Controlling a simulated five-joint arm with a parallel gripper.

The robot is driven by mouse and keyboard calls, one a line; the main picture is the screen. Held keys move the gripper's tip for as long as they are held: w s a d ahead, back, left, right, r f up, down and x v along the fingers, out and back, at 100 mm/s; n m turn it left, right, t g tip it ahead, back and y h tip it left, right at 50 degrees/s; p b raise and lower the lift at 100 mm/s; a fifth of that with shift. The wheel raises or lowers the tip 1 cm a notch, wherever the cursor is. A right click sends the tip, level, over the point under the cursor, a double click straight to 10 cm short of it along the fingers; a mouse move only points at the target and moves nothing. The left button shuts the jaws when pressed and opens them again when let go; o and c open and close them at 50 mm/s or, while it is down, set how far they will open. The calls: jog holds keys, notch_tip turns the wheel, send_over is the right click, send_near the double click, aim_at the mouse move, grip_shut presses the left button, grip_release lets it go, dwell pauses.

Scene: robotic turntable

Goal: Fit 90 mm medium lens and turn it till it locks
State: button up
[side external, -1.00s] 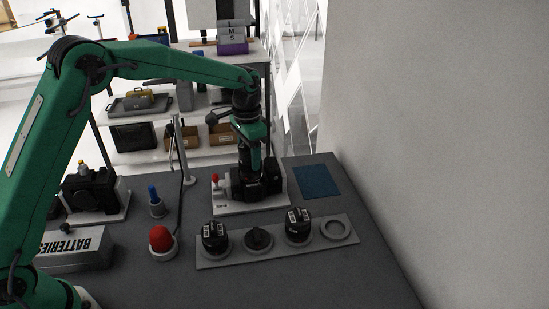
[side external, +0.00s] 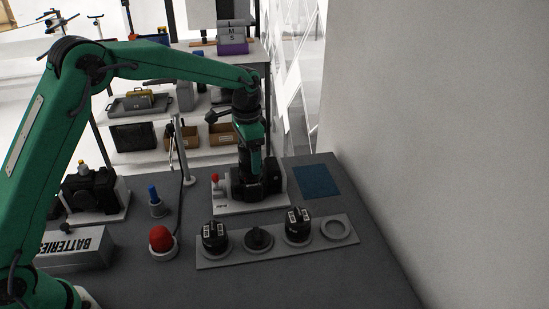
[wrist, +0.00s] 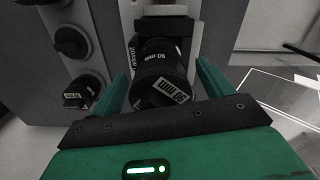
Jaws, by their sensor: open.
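My gripper (wrist: 162,74) is open, with one green finger on each side of a black lens (wrist: 160,82). The label on its end is upside down in the wrist view and seems to read 90 mm. The lens stands on the camera (side external: 268,178), which lies on a pale base plate (side external: 240,206). In the side view my gripper (side external: 256,160) is over the camera and hides most of the lens. Whether the lens is seated and locked cannot be told.
A grey rack (side external: 273,250) in front holds two labelled lenses (side external: 214,238) (side external: 297,226), a low dark round piece (side external: 259,239) and an empty ring (side external: 336,230). A red button (side external: 162,238) and thin post (side external: 182,150) stand left. A blue mat (side external: 317,181) lies right.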

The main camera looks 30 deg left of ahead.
notch_tip(320, 180, up, 8)
jog(key=shift+f, duration=0.2)
jog(key=shift+r, duration=0.1)
dwell(0.4)
